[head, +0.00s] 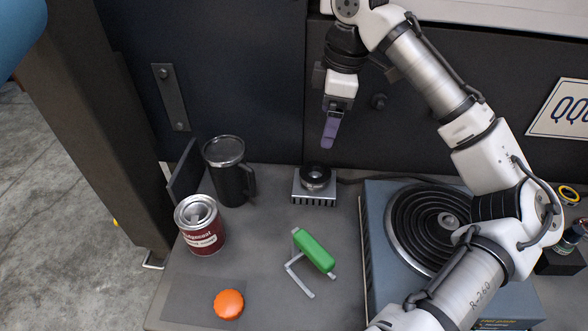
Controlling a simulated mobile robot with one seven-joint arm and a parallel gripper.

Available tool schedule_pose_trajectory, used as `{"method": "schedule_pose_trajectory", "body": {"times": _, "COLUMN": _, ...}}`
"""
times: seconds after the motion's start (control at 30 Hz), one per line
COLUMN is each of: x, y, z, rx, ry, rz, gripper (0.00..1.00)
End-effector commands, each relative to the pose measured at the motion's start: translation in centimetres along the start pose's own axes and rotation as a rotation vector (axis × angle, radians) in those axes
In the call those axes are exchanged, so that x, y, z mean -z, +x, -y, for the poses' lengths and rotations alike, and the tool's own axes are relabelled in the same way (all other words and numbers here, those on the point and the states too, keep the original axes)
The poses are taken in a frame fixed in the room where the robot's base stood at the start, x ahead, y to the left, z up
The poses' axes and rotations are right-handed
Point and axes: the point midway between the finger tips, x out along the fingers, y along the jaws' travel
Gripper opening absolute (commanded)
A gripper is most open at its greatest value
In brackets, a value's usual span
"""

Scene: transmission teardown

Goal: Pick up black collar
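A small black ring-shaped part (315,174), which looks like the black collar, sits on top of a silver finned block (314,195) near the back of the bench. My gripper (331,134), with purple fingers, hangs above and slightly right of it, pointing down, apart from it. The fingers appear edge-on as one strip, so I cannot see whether they are open or shut. Nothing visible hangs from them.
A black mug (230,178) and a red-labelled can (201,228) stand at the left. An orange cap (228,304) and a green-handled tool (314,251) lie in front. A blue unit with a coiled black plate (418,228) fills the right. A dark wall (230,70) stands behind.

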Motion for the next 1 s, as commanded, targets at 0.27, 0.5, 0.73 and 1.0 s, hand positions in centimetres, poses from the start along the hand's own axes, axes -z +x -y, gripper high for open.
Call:
{"method": "schedule_pose_trajectory", "body": {"times": 0.27, "x": -1.0, "y": 3.5, "z": 0.5, "rx": 0.027, "ry": 0.004, "rz": 0.013, "gripper": 0.90}}
{"method": "schedule_pose_trajectory", "body": {"times": 0.5, "x": -1.0, "y": 7.5, "z": 0.5, "rx": 0.022, "ry": 0.006, "rz": 0.016, "gripper": 0.90}}
{"method": "schedule_pose_trajectory", "body": {"times": 0.73, "x": -0.9, "y": 9.2, "z": 0.5, "rx": 0.022, "ry": 0.007, "rz": 0.015, "gripper": 0.90}}
{"method": "schedule_pose_trajectory", "body": {"times": 1.0, "x": -0.6, "y": 13.0, "z": 0.4, "rx": 0.021, "ry": 0.007, "rz": 0.016, "gripper": 0.90}}
